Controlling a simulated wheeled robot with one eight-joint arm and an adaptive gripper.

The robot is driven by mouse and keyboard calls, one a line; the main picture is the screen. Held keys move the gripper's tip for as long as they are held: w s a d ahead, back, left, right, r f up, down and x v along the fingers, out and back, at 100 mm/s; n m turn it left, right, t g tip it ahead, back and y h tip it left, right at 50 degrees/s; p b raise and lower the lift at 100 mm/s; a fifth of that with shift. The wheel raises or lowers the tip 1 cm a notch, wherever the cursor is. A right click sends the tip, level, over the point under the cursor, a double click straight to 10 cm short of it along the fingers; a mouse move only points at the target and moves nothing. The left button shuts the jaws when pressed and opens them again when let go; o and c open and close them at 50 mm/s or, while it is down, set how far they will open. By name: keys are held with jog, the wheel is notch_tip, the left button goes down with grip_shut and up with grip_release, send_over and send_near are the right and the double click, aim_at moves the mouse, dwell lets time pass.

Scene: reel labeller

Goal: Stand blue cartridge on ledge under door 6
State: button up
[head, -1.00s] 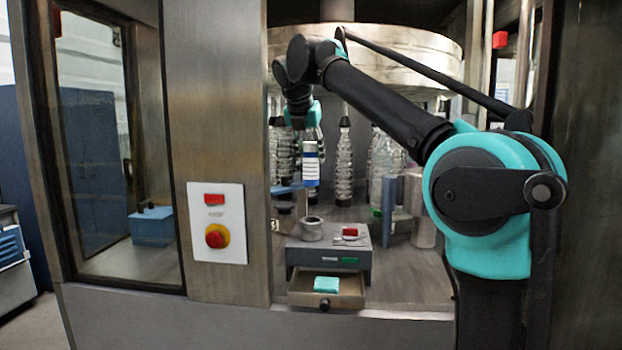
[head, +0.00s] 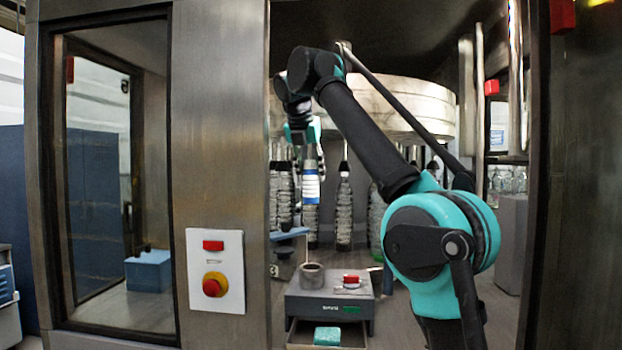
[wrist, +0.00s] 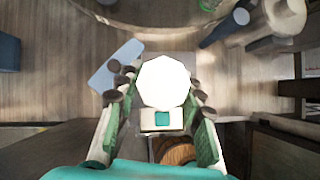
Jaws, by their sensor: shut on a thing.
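My gripper (head: 308,150) hangs downward in the head view, shut on the blue cartridge (head: 311,187), which has white bands and hangs upright in the air. In the wrist view, the cartridge's pale round end (wrist: 165,80) sits between my gripper's fingers (wrist: 160,100). A blue-grey ledge-like plate (head: 290,233) stands below and left of the cartridge in the head view. It also shows left of the fingers in the wrist view (wrist: 114,68). The cartridge is apart from it. I cannot read a door number 6; a mark like a 3 (head: 274,270) shows below the plate.
A grey box (head: 330,310) with a round cup (head: 312,275), a red button (head: 351,280) and an open drawer holding a teal block (head: 327,336) stands below. Bottles hang behind (head: 345,210). A steel post with a red-and-yellow stop button (head: 215,284) is at left.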

jog(key=shift+w+a+r, duration=0.15)
jog(key=shift+r, duration=1.55)
jog(key=shift+s, duration=0.2)
